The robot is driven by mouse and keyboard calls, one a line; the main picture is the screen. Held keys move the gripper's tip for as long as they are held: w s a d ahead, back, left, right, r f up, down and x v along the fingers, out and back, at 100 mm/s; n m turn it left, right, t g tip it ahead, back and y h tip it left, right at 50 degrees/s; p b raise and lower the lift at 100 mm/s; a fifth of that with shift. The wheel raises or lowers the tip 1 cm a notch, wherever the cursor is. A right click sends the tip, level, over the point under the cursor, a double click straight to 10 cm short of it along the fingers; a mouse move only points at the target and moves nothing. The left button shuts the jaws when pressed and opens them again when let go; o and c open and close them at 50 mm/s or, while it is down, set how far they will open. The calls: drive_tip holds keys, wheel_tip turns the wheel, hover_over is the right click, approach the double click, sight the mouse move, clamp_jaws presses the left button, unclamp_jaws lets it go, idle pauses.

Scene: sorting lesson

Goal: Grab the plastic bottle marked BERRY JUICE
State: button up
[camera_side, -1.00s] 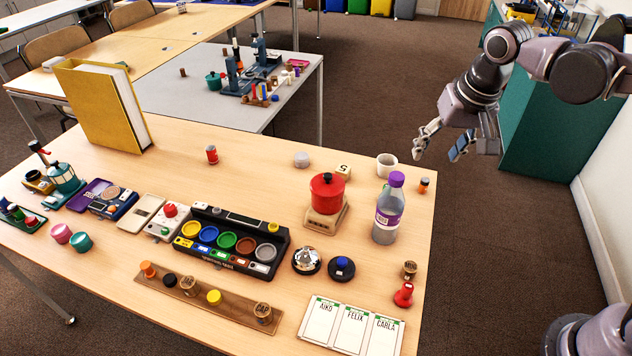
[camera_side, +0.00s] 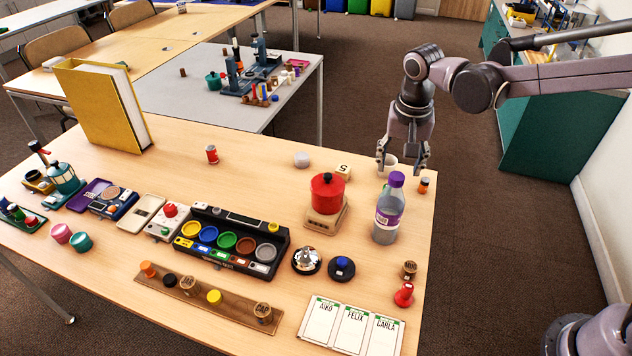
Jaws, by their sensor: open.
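The plastic bottle (camera_side: 388,212) stands upright near the right edge of the wooden table. It is clear, with a purple cap and a purple-and-white label; the print is too small to read. My gripper (camera_side: 402,170) is open and points down just behind and above the bottle's cap, as seen from the side. Its fingers straddle the view of the white cup (camera_side: 391,161) behind the bottle. I cannot tell whether it touches the cup. Nothing is held between the fingers.
A red pot (camera_side: 327,190) on a wooden stand is left of the bottle. A small orange container (camera_side: 423,185) stands close on the right, near the table edge. A bell (camera_side: 306,261) and a blue button (camera_side: 342,268) sit in front. Name cards (camera_side: 352,327) lie nearer.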

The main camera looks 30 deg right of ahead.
sight(397, 176)
drive_tip(key=shift+w+d+f, duration=0.15)
drive_tip(key=shift+f, duration=1.2)
drive_tip(key=shift+w+d+f, duration=0.1)
drive_tip(key=shift+w+f, duration=0.05)
drive_tip(key=shift+f, duration=1.15)
drive_tip(key=c, duration=1.1)
